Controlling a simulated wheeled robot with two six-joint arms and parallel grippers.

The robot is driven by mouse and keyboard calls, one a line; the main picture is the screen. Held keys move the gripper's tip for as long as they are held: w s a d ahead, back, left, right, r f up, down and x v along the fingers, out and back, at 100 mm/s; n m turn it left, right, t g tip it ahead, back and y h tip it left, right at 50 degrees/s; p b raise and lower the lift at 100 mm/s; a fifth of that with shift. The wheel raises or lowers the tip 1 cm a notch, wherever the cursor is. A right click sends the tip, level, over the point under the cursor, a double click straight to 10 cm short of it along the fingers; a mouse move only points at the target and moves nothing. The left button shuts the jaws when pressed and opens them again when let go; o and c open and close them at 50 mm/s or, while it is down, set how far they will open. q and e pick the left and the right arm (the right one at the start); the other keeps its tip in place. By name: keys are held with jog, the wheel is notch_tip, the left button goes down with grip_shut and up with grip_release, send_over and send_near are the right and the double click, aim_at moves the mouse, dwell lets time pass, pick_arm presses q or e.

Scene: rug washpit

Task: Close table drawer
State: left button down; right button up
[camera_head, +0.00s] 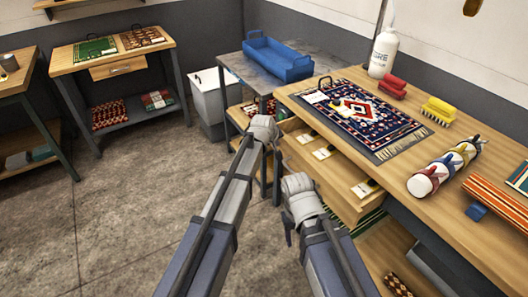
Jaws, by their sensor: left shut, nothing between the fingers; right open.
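The wooden table (455,185) on the right has a wide drawer (345,207) that stands pulled out below its top. Several small light and dark cards or packets (323,152) lie inside it. My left gripper (264,126) is shut and empty, at the drawer's far left end; whether it touches the drawer I cannot tell. My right gripper (280,162) is open, in front of the drawer front and lower in the picture. Its fingers are largely hidden by its own wrist. My arms cover part of the drawer's front.
A patterned rug (365,118), red and yellow brushes (438,111), a white bottle (383,52) and a tied roll (447,166) lie or stand on the tabletop. A metal table with a blue tray (278,60) stands behind. The floor at left is clear.

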aim_at(290, 141)
pick_arm(q)
jog(key=w+d, duration=0.2)
jog(key=d, duration=0.1)
jog(key=w+d, duration=0.5)
jog(key=d, duration=0.2)
jog(key=shift+w+d, duration=0.1)
jog(key=shift+w, duration=0.25)
jog(key=shift+w+d, duration=0.2)
jog(key=shift+d, duration=0.1)
jog(key=shift+w+d, duration=0.1)
jog(key=shift+s+a, duration=0.45)
jog(key=shift+a, duration=0.05)
jog(key=shift+s+a, duration=0.9)
jog(key=shift+a, duration=0.25)
jog(key=p+v, duration=0.4)
jog(key=v, duration=0.1)
jog(key=p+v, duration=0.4)
jog(key=v, duration=0.1)
jog(key=shift+s+a+r, duration=0.1)
jog(key=shift+a, duration=0.15)
